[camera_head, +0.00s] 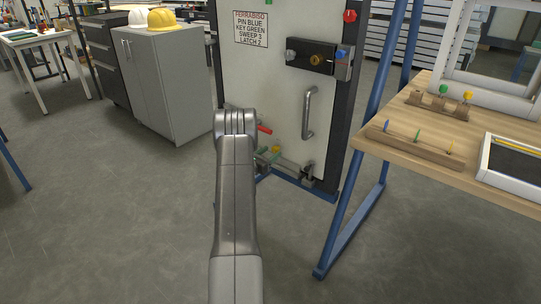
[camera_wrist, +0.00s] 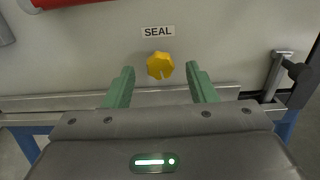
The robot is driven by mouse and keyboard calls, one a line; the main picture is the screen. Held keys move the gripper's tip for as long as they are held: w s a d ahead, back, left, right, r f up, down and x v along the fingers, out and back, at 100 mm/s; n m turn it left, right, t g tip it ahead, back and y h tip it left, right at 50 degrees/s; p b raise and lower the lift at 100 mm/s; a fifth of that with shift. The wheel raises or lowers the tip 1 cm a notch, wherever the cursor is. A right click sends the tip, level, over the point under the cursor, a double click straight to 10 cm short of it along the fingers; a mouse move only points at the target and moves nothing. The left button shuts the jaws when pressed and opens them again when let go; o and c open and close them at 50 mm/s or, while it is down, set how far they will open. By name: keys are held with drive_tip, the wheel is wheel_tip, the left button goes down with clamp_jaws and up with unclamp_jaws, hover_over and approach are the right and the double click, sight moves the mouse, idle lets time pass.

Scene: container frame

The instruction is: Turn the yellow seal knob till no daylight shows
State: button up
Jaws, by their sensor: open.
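The yellow seal knob (camera_wrist: 160,66) sits on the pale door panel under a "SEAL" label (camera_wrist: 157,31) in the wrist view. A dark notch shows at its lower edge. It also shows low on the door in the head view (camera_head: 276,149). My gripper (camera_wrist: 160,82) is open, with one green finger on each side of the knob in the picture and a gap to it on both sides. I cannot tell how far the fingertips are from the panel. In the head view my arm hides part of the door's lower left. No daylight gap can be made out.
A red handle (camera_wrist: 75,3) is above left of the knob. A metal bar (camera_wrist: 230,97) runs below it, with a latch (camera_wrist: 285,75) at right. A door pull (camera_head: 310,113) is higher up. A wooden table (camera_head: 440,135) stands at right, a grey cabinet (camera_head: 170,85) at left.

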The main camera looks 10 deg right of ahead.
drive_tip(key=shift+w+d, duration=0.25)
drive_tip(key=shift+d, duration=0.05)
drive_tip(key=shift+c, duration=0.4)
drive_tip(key=c, duration=0.9)
drive_tip(key=b, duration=0.1)
drive_tip(key=m+b, duration=0.1)
drive_tip(key=b, duration=0.1)
drive_tip(key=shift+f+m, duration=0.3)
drive_tip(key=shift+m+b, duration=0.5)
drive_tip(key=shift+b, duration=0.55)
drive_tip(key=shift+r+m+b, duration=0.25)
drive_tip(key=shift+m+b, duration=0.25)
drive_tip(key=o, duration=1)
